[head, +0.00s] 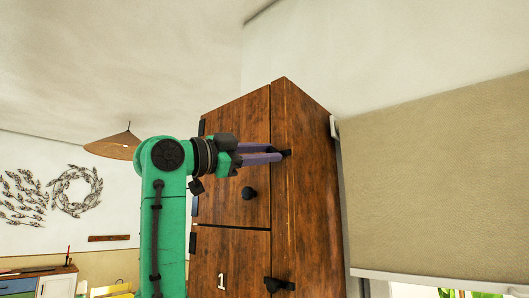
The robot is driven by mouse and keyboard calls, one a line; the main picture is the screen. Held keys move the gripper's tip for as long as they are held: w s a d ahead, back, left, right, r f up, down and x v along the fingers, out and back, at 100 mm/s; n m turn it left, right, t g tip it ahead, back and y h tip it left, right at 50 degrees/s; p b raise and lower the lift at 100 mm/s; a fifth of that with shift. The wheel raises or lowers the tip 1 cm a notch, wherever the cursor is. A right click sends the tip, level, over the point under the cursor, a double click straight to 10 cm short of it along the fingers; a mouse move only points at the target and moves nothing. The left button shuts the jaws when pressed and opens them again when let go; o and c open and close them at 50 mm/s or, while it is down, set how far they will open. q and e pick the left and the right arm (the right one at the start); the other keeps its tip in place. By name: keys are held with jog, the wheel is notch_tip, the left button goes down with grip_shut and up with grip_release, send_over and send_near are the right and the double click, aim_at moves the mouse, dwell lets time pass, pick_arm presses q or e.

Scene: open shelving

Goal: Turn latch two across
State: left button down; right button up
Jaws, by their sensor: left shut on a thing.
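A brown wooden cabinet (307,200) stands in the middle, with an upper door (222,210) and a lower door (230,260). The lower door bears a white 1; any number on the upper door is hidden behind my arm. A dark latch (287,153) sits at the upper door's right edge. My left gripper (279,155), with purple fingers, is shut on this latch; the fingers hide most of it, so its angle is unclear. A second dark latch (280,285) lies across the edge beside the lower door. My right gripper is out of view.
A round black knob (249,193) sticks out of the upper door just below my left gripper. A cone lamp (114,147) hangs at the left. A beige blind (440,180) covers the window at the right.

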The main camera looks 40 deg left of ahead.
pick_arm(q)
jog(key=c, duration=0.6)
grip_release()
jog(key=shift+w+f, duration=0.1)
jog(key=shift+w, duration=0.05)
jog(key=b+v, duration=0.5)
jog(key=v, duration=0.9)
jog(key=shift+s, duration=0.3)
jog(key=shift+w+a, duration=0.1)
